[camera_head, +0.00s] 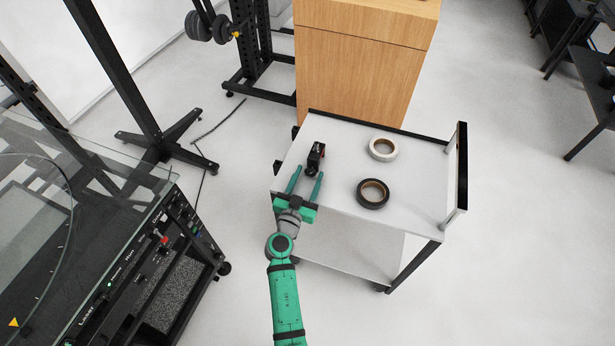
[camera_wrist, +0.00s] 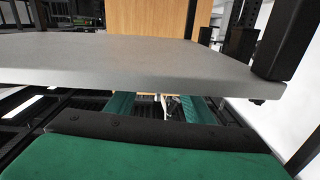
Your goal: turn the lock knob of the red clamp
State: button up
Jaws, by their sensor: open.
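The knob is too small to make out. In the wrist view, the green fingers (camera_wrist: 160,106) show partly below a grey slab edge, which hides their tips; I cannot make out the clamp there.
A white tape roll (camera_head: 383,149) and a black tape roll (camera_head: 372,193) lie on the cart, right of the clamp. The cart has a black upright end (camera_head: 461,165). A wooden cabinet (camera_head: 360,65) stands behind. A glass-topped machine (camera_head: 130,250) is at left.

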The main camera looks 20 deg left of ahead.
jog(key=c, duration=1.1)
jog(key=shift+o, duration=0.2)
jog(key=shift+n, duration=1.6)
jog(key=shift+w, duration=0.15)
